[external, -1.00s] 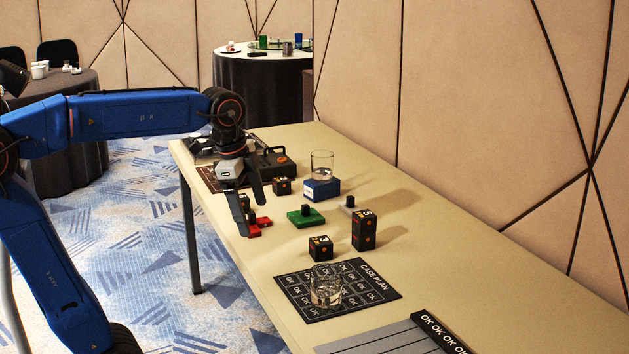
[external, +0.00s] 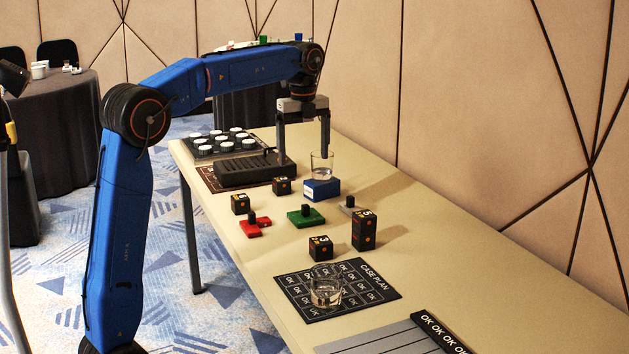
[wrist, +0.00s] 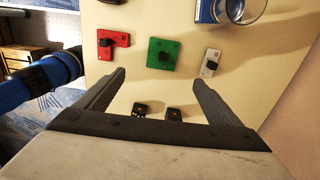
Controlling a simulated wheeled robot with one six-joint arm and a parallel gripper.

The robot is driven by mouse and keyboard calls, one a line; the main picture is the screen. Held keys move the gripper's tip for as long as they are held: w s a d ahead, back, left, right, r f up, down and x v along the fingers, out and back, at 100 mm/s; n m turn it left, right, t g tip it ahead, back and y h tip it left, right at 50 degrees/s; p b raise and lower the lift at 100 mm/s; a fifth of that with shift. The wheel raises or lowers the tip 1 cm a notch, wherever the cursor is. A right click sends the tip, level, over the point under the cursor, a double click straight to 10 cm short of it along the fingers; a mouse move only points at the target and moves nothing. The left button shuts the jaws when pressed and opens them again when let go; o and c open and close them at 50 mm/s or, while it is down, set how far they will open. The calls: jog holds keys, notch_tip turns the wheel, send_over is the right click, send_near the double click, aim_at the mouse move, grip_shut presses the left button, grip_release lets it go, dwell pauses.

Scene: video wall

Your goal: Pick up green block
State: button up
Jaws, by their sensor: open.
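The green block (external: 306,217) is a flat square plate with a dark knob on top, lying on the table between a red one and a grey one. It also shows in the wrist view (wrist: 164,58), beyond and between my fingertips.
A glass (external: 321,166) stands on a blue block (external: 322,190). A red block (external: 254,225), a grey block (external: 347,205) and several black cubes (external: 320,247) surround the green block. Another glass (external: 326,291) is on the case plan mat (external: 374,283). The table (external: 440,265) has bare room at right.

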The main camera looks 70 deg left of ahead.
send_over(305, 208)
jog(key=a, duration=0.1)
notch_tip(305, 208, down, 12)
jog(key=shift+w+r, duration=0.1)
jog(key=shift+r, duration=0.1)
jog(key=shift+w+a+f, duration=0.1)
jog(key=shift+f, duration=1.4)
jog(key=shift+w+a+f, duration=0.1)
jog(key=shift+f, duration=1.35)
jog(key=c, duration=1.4)
